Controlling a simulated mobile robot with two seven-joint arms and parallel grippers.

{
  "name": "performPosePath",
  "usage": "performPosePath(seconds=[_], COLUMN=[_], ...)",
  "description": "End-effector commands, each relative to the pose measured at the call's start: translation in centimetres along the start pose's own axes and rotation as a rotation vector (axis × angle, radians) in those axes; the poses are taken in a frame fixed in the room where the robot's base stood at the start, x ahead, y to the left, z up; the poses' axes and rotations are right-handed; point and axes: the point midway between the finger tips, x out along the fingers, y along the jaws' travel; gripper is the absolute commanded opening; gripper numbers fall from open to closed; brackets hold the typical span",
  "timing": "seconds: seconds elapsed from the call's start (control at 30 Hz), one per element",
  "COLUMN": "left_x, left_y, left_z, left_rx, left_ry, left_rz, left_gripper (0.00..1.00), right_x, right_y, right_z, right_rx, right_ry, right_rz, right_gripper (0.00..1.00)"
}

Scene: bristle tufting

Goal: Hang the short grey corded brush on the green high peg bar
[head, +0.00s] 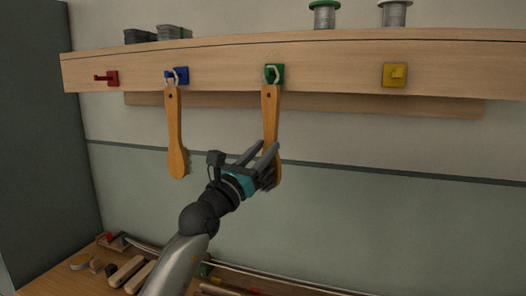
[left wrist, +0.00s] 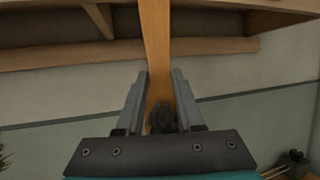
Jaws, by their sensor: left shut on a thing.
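A wooden brush (head: 270,112) hangs upright below the green peg (head: 274,73) on the upper bar (head: 330,63). A pale cord loop at its top lies around or against that peg; I cannot tell how it is seated. My left gripper (head: 268,148) is shut on the lower part of this brush. In the left wrist view the brush (left wrist: 156,40) runs up between the fingers (left wrist: 160,78), with dark grey bristles near the palm. My right gripper is not in view.
Another wooden brush (head: 174,130) hangs from the blue peg (head: 177,75). A red peg (head: 106,78) and a yellow peg (head: 395,75) are bare. Spools (head: 323,15) stand on top. Wooden pieces (head: 127,270) lie on the bench below.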

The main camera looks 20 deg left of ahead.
Motion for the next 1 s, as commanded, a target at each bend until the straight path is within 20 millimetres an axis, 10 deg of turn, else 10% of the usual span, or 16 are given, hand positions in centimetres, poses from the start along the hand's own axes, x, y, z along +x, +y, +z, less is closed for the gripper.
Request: performPosePath(seconds=[0.27, 0.3, 0.57, 1.0], left_x=[-0.01, -0.01, -0.01, -0.02], left_y=[0.00, 0.00, 0.00, 0.00], left_z=[0.05, 0.05, 0.03, -0.04], left_rx=[0.000, 0.000, 0.000, 0.000], left_ry=[-0.001, -0.001, -0.001, 0.001], left_rz=[0.000, 0.000, 0.000, 0.000], left_gripper=[0.00, 0.41, 0.70, 0.71], right_x=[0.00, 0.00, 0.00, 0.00], right_y=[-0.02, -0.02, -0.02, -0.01], right_z=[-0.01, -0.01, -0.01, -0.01], right_rx=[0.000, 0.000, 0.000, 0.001], right_ry=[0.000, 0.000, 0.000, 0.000], right_rz=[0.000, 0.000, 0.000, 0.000], right_gripper=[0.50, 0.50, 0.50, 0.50])
